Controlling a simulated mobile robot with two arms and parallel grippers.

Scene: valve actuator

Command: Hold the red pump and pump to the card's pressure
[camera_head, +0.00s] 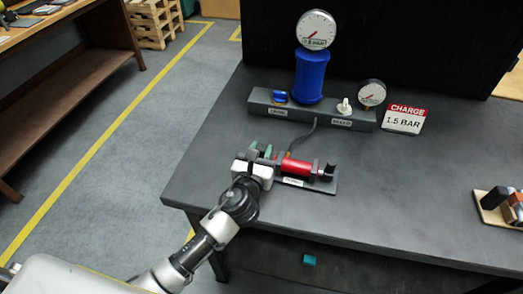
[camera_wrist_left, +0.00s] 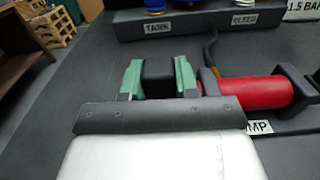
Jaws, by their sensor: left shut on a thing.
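The red pump (camera_head: 296,167) lies on a dark base plate at the table's front, its barrel running left to right. It also shows in the left wrist view (camera_wrist_left: 247,94). My left gripper (camera_head: 262,151) is at the pump's left end. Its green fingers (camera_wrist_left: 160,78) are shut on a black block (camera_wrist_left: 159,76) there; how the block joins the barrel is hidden. A dark knob (camera_head: 328,171) is at the pump's right end. The card (camera_head: 404,119) reads CHARGE 1.5 BAR. My right gripper is not in view.
A blue tank (camera_head: 311,75) with a round gauge (camera_head: 316,30) stands on a grey manifold (camera_head: 313,113). The manifold has a blue valve (camera_head: 279,97), a white valve (camera_head: 344,106) and a small gauge (camera_head: 372,93). A hose (camera_head: 302,136) runs from manifold to pump.

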